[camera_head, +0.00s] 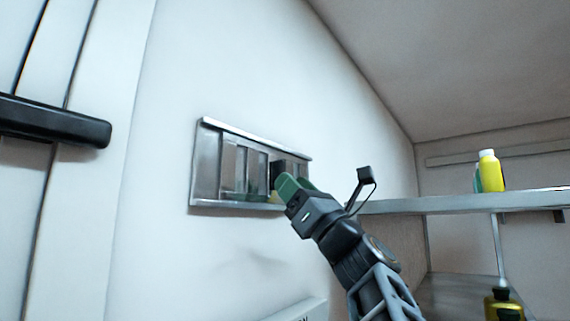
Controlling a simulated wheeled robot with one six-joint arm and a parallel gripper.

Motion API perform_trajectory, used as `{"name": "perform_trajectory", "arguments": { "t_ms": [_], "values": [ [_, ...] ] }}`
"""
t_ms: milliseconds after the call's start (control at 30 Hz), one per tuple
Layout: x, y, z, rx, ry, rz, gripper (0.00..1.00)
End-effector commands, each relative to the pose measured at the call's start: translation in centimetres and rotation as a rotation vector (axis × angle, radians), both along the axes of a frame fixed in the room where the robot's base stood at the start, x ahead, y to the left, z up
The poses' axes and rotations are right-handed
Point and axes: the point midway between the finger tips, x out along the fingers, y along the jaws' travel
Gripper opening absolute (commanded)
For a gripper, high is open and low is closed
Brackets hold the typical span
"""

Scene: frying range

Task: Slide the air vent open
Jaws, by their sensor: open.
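The air vent (233,170) is a metal-framed rectangle on the white wall, left of the picture's middle. It has upright slats with dark gaps between them. My gripper (279,180) reaches up from the lower right to the vent's right part, its jaws open. Its green-and-black fingers overlap the right slats and hide part of the vent's lower right corner. I cannot tell whether the fingers touch the vent.
A shelf (470,203) on the right holds a yellow bottle (490,172) with a white cap. Another bottle (503,304) stands below it. A black handle (55,121) sticks out at the left. A pale sign (290,314) is below the vent. The wall around the vent is bare.

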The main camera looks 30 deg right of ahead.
Motion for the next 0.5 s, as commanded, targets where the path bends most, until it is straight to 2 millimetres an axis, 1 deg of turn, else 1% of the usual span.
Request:
{"name": "perform_trajectory", "arguments": {
  "t_ms": [33,200,500],
  "values": [
    [0.5,0.3,0.8,0.001,0.001,0.004,0.45],
    [1.6,0.8,1.9,0.0,0.0,0.003,0.45],
    [2.1,1.0,2.2,0.0,0.001,0.004,0.45]
  ]
}}
